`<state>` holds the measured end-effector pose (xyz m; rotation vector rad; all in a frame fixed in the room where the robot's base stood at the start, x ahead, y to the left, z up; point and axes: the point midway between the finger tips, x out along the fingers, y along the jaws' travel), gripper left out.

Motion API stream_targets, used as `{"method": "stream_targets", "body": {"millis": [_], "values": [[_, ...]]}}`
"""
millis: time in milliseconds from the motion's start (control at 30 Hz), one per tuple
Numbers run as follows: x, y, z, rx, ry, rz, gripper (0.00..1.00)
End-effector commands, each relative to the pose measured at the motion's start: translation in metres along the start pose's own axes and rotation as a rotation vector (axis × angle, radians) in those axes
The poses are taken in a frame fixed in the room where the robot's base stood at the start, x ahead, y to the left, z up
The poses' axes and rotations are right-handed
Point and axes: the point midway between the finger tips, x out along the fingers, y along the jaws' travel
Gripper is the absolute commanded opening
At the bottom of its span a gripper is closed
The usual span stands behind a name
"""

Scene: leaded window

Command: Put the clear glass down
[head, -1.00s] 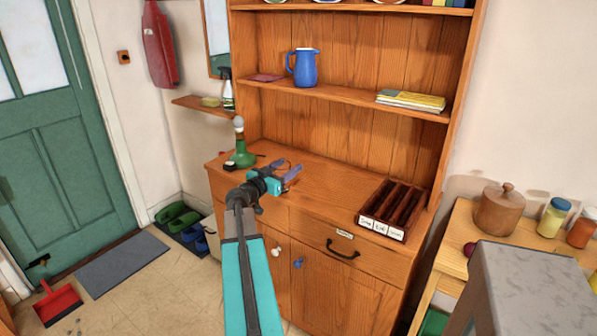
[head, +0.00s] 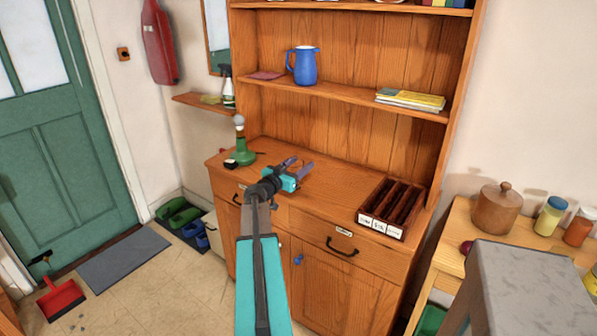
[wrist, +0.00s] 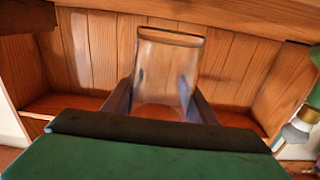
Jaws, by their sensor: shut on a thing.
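The clear glass (wrist: 165,72) shows in the wrist view as a see-through tumbler between the two fingers of my gripper (wrist: 160,98). My gripper is shut on it, and the dresser's back boards show through it. In the head view my gripper (head: 299,168) is over the worktop of the wooden dresser (head: 330,190), left of the wooden divided tray. The glass is too faint to make out in that view. I cannot tell whether its base touches the worktop.
A green lamp-like object (head: 243,152) stands on the worktop to the left of my gripper. A divided tray (head: 393,208) with labels sits at the right. A blue jug (head: 303,66) and magazines (head: 410,99) are on the shelf above. The worktop between lamp and tray is mostly clear.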

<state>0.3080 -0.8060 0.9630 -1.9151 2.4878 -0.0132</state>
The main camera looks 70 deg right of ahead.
Motion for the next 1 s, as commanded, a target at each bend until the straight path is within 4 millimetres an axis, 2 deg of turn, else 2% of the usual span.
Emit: {"method": "stream_targets", "body": {"millis": [300,967,1000], "values": [[0.000,0.000,0.022,-0.001,0.001,0.000,0.24],[-0.001,0.000,0.028,0.000,0.001,0.000,0.24],[-0.001,0.000,0.027,0.000,0.000,-0.001,0.59]]}}
